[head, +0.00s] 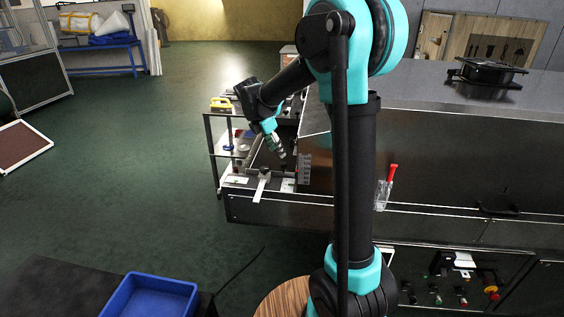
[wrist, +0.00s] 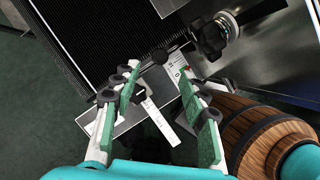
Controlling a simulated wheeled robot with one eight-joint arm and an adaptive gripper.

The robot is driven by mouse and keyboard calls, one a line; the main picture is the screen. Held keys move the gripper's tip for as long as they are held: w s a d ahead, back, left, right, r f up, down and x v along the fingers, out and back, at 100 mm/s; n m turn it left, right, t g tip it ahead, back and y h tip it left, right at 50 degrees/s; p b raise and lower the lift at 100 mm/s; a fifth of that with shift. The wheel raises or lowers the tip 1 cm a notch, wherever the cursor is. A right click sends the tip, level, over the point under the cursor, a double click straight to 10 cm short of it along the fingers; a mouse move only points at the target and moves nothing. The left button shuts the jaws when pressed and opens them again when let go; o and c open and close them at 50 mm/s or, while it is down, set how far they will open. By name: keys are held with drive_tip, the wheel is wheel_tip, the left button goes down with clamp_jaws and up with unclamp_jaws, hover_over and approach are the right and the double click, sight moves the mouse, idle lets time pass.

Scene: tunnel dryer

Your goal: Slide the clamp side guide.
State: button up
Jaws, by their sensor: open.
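The conveyor end (head: 235,192) of the dryer shows in the head view, with a small clamp (head: 264,172) and a pale strip (head: 260,188) at its edge. The gripper also shows above the conveyor in the head view (head: 277,148).
A white ruled strip (wrist: 160,122) extends below the knob. A larger black knob (wrist: 207,38) and a metal cylinder (wrist: 228,24) stand to the right. A wooden barrel (wrist: 265,130) is lower right. A red-handled clamp (head: 388,185) is on the dryer's side. Floor is open at left.

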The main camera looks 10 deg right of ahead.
sight(283, 163)
drive_tip(key=x, duration=0.7)
drive_tip(key=shift+f, duration=0.15)
drive_tip(key=shift+c, duration=0.2)
clamp_jaws()
drive_tip(key=shift+w+d, duration=0.1)
